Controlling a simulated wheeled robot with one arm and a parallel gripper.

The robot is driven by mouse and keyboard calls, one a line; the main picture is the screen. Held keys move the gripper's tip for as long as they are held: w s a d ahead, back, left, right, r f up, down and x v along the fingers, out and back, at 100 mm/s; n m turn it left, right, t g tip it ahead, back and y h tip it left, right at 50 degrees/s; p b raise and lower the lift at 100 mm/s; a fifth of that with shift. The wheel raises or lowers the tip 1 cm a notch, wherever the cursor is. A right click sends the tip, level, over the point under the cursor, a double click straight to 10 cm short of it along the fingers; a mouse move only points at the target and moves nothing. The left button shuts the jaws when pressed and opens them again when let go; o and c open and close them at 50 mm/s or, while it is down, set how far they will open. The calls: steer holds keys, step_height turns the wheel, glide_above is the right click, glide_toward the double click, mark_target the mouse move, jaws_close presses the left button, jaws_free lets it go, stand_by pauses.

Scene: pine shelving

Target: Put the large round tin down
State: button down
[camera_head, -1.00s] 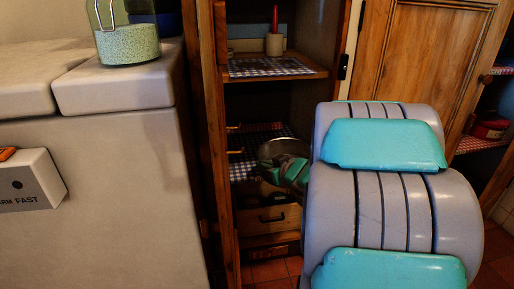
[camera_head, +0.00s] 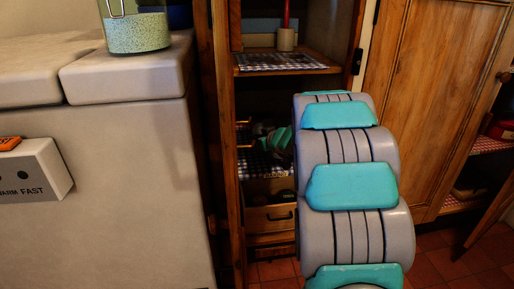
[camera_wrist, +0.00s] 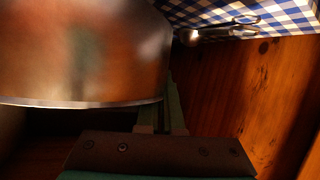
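The large round tin (camera_wrist: 85,50) fills the upper left of the wrist view, with a coppery, shiny side and a pale rim along its lower edge. My gripper (camera_wrist: 165,115) is at the tin's lower right edge and appears shut on it; the tin partly hides the fingers. In the head view my gripper (camera_head: 280,140) is inside the open cupboard at the middle shelf, and the tin (camera_head: 262,129) shows only as a small dim shape beside it. I cannot tell whether the tin touches the shelf.
A blue-and-white checked cloth (camera_wrist: 240,12) lies near the tin, with a metal utensil (camera_wrist: 190,36) on it. A wooden surface (camera_wrist: 250,90) is close on the right. Above, a shelf (camera_head: 285,62) holds a pot (camera_head: 286,39). A drawer (camera_head: 270,217) is below.

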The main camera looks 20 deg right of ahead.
mark_target(257, 147)
steer(key=shift+w+f+b, duration=0.1)
steer(key=shift+f+b, duration=0.8)
steer(key=shift+f, duration=0.9)
steer(key=shift+r, duration=0.1)
steer(key=c, duration=1.5)
jaws_free()
steer(key=o, duration=0.4)
